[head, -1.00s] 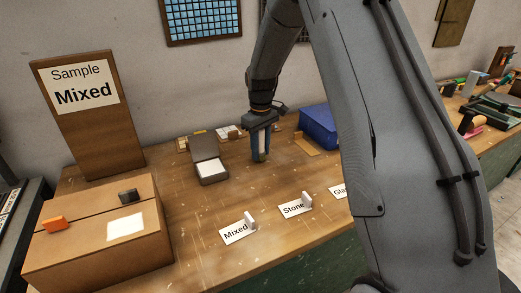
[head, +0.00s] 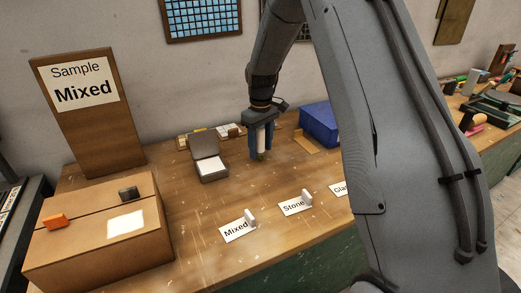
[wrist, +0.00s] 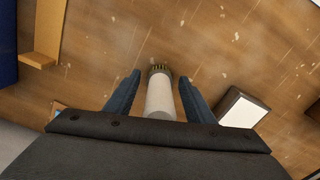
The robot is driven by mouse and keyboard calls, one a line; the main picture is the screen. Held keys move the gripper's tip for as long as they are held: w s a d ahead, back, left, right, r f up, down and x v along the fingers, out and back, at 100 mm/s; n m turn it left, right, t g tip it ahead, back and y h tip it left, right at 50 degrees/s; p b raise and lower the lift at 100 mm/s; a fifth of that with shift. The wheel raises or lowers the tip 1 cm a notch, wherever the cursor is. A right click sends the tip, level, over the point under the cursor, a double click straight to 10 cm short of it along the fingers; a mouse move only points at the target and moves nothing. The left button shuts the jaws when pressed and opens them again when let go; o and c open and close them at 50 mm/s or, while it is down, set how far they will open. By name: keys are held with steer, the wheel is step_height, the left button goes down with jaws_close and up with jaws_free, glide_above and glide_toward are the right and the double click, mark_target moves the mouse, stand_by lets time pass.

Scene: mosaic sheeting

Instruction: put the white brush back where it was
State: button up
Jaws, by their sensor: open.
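The white brush (wrist: 160,96) is between the two blue fingers of my gripper (wrist: 160,98) in the wrist view. A narrow gap shows on each side of it, so the fingers are around it and apart from it. Its yellowish bristle end points away from the wrist, towards the table. In the head view my gripper (head: 262,143) points down over the back of the table, and part of the white brush (head: 261,141) shows between the fingers, roughly upright. Its upper end is hidden by the gripper.
A grey box with a white top (head: 209,170) stands just left of the gripper, and a blue bin (head: 318,124) to its right. Label cards "Mixed" (head: 237,231) and "Stone" (head: 293,207) lie in front. A cardboard box (head: 95,252) fills the front left.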

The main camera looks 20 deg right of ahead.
mark_target(261, 130)
step_height(261, 130, up, 11)
steer(key=shift+f+b, duration=0.15)
steer(key=shift+b, duration=1.1)
steer(key=shift+s, duration=0.45)
steer(key=s+f+m, duration=0.2)
steer(key=s+f, duration=0.1)
steer(key=s, duration=0.7)
steer(key=s+f+m, duration=0.2)
steer(key=s, duration=0.8)
steer(key=s+f+m, duration=0.1)
steer(key=s+f, duration=0.2)
steer(key=s, duration=0.7)
steer(key=shift+a+f+m+t, duration=0.15)
steer(key=shift+f+m+t, duration=0.15)
steer(key=shift+f+m, duration=0.1)
